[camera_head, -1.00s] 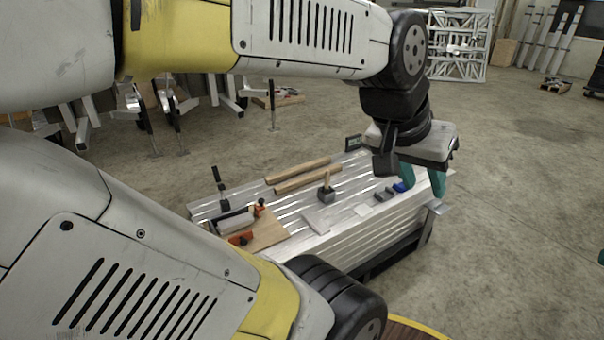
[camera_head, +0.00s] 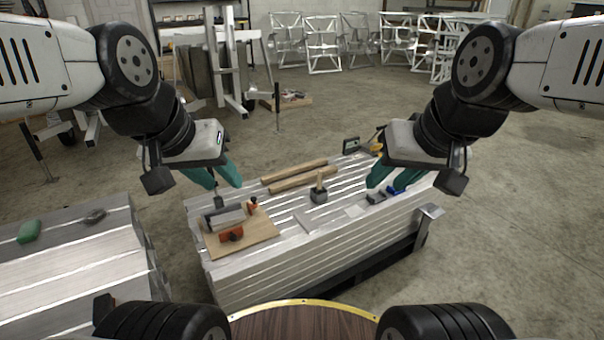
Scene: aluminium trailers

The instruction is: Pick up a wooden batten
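Two wooden battens lie side by side on the ribbed aluminium stack in the middle of the head view. The far batten (camera_head: 294,171) and the near batten (camera_head: 304,181) both slant up to the right. My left gripper (camera_head: 217,184) is in the air to the left of the battens, its teal fingers apart and nothing between them. My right gripper (camera_head: 389,185) is to the right of the battens, its teal fingers apart, with nothing visible held. Neither gripper appears to touch a batten.
A wooden board (camera_head: 240,238) with a clamp and orange-handled tools lies on the stack's left. Small blue and dark items lie under my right gripper. Another aluminium stack (camera_head: 75,255) is at left.

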